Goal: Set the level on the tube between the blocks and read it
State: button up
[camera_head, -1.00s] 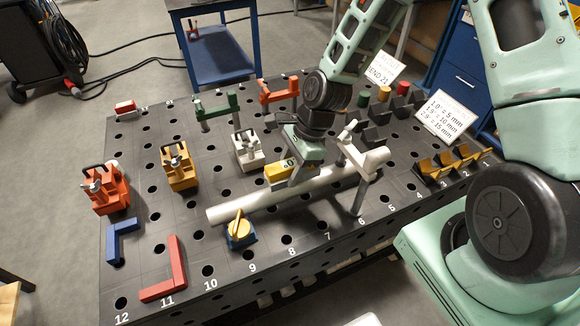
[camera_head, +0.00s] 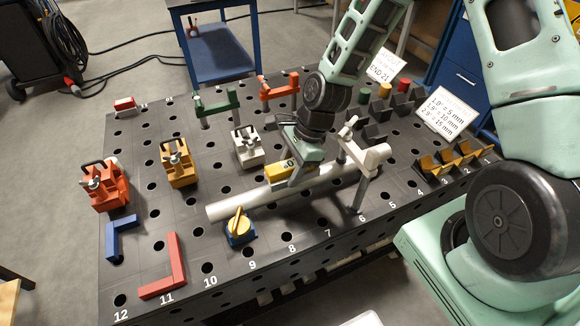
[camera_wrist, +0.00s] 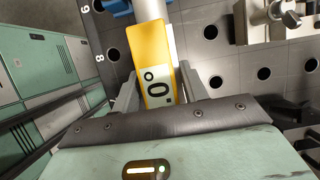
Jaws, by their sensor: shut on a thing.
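The white tube (camera_head: 235,205) lies across the front of the dark perforated table, its right end by a white clamp stand (camera_head: 367,160). The yellow level (camera_head: 281,171) sits on or just above the tube; I cannot tell whether they touch. My gripper (camera_head: 300,168) is shut on the level.
A blue base with a yellow knob (camera_head: 240,227) stands at the tube's front side. Red (camera_head: 174,266) and blue (camera_head: 121,236) angle pieces lie front left. Green (camera_head: 216,102) and orange (camera_head: 279,91) bridges stand behind. Yellow-and-black V-blocks (camera_head: 446,162) and a sign with angles and millimetres (camera_head: 445,113) are at right.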

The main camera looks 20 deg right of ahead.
jog(key=shift+f, duration=0.4)
jog(key=shift+f+b, duration=0.4)
jog(key=shift+f, duration=0.05)
dwell(0.3)
jog(key=o, duration=1.1)
jog(key=shift+o, duration=0.2)
jog(key=b+v, duration=0.2)
jog(key=v, duration=1.5)
jog(key=s+a+n+h, duration=0.1)
jog(key=s+a+n, duration=0.3)
jog(key=s+n, duration=0.2)
jog(key=s+a+r+n+h+b, duration=0.1)
jog(key=s+a+n, duration=0.3)
jog(key=s+n, duration=0.3)
jog(key=s+a+n+h+b, duration=0.1)
jog(key=s+a+n, duration=0.3)
jog(key=s+n, duration=0.3)
jog(key=shift+r+n+h, duration=0.2)
jog(key=shift+n+h, duration=0.2)
jog(key=shift+n, duration=2.5)
